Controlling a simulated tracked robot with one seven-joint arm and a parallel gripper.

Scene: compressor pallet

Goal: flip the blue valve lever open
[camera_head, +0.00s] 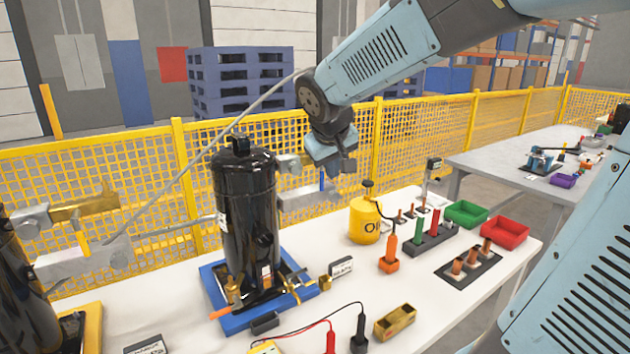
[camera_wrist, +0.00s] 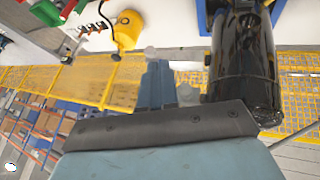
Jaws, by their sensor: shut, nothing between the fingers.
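The blue valve lever (camera_head: 321,181) shows in the head view as a thin upright blue strip. It stands at the grey valve fitting (camera_head: 300,198) to the right of the black compressor (camera_head: 247,205). My gripper (camera_head: 346,167) is shut and empty, just above and to the right of the lever; I cannot tell whether it touches. The wrist view shows the black compressor (camera_wrist: 240,65) at the right. A blue-grey upright shape in its middle is partly hidden behind a dark bar, and I cannot tell whether it is the lever.
A yellow oil can (camera_head: 364,222), red bin (camera_head: 503,233) and green bin (camera_head: 466,213) stand on the white table (camera_head: 440,292). A yellow mesh fence (camera_head: 415,130) runs behind. A second black compressor stands at the far left. A grey hose arcs over the left side.

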